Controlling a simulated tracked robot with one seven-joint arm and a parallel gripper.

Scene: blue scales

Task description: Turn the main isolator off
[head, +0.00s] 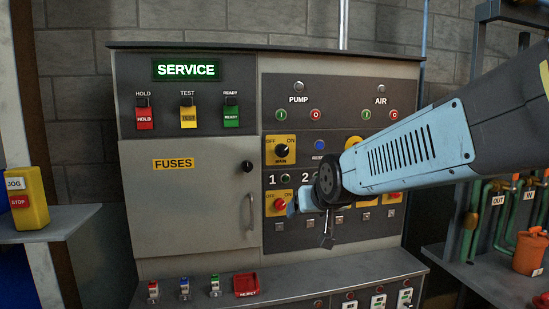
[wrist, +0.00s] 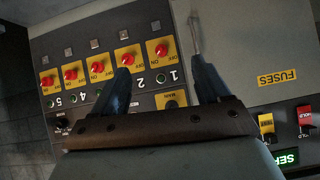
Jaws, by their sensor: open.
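The main isolator is a black rotary knob (head: 282,151) on a yellow plate marked OFF at left and ON at right, with MAIN below. Its pale mark seems to lean toward ON. My gripper (head: 306,209) is in front of the panel, below and slightly right of this knob, near the first red knob (head: 280,204). In the wrist view, the picture is upside down; the MAIN plate (wrist: 170,100) shows between the two blue fingers, partly hidden by the gripper body. The fingers of my gripper (wrist: 159,62) are spread with nothing between them.
A row of red OFF/ON knobs (wrist: 127,59) runs below MAIN. A blue button (head: 319,145) is right of it. The FUSES door (head: 190,205) with its handle (head: 250,212) is at left. A ledge with switches and a red tray (head: 246,284) juts out below.

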